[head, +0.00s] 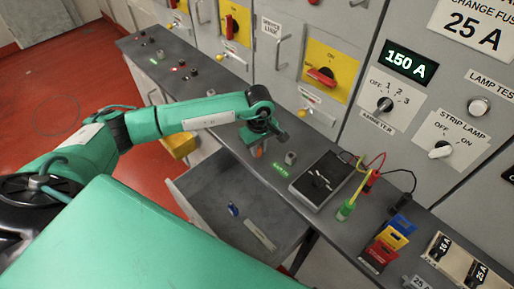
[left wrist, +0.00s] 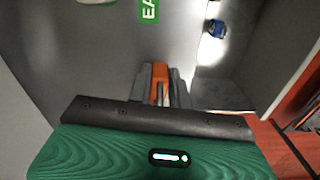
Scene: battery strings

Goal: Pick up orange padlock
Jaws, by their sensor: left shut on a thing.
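My left gripper (head: 261,142) points down at the grey worktop, above the open drawer's far edge. In the left wrist view its fingers (left wrist: 162,85) are shut on the orange padlock (left wrist: 160,72). A little of the orange padlock (head: 259,153) shows below the gripper in the head view. The fingers and wrist hide most of it, and I cannot tell whether it touches the worktop. My right gripper is not in view.
The open grey drawer (head: 193,200) holds a blue padlock (head: 233,210) and a pale strip (head: 259,234). A small grey object (head: 290,158), a black meter (head: 320,182) with leads and a yellow-green tester (head: 346,210) stand to the right. Switchgear panels rise behind.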

